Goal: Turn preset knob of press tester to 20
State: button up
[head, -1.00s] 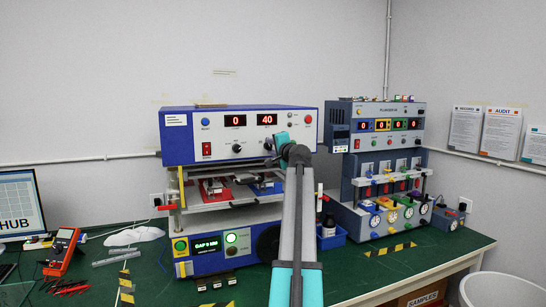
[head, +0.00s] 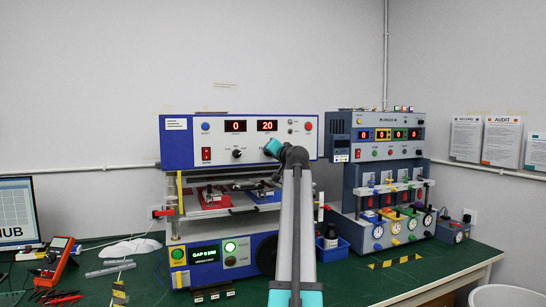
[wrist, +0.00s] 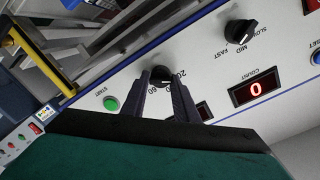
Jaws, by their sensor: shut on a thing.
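The press tester (head: 182,150) is the blue and white machine at the centre of the head view. Its right-hand display (head: 267,126) reads 20, and its left, count display (head: 235,126) reads 0. The black preset knob (wrist: 162,74) shows in the wrist view between my gripper's fingers, with 20 and 60 printed around it. My gripper (wrist: 160,86) is shut on this knob at the panel.
Another black knob (wrist: 241,32), marked slow, mid and fast, sits beside it. A green start button (wrist: 110,103) is on the other side. A second tester (head: 395,160) stands at right.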

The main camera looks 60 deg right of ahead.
jog(key=shift+f, duration=0.2)
jog(key=o, duration=1)
jog(key=shift+r, duration=0.1)
jog(key=shift+s+a, duration=0.15)
jog(key=v, duration=1.3)
jog(key=shift+s+b, duration=0.25)
jog(key=shift+b, duration=0.05)
jog(key=shift+a+r, duration=0.15)
jog(key=shift+r, duration=0.1)
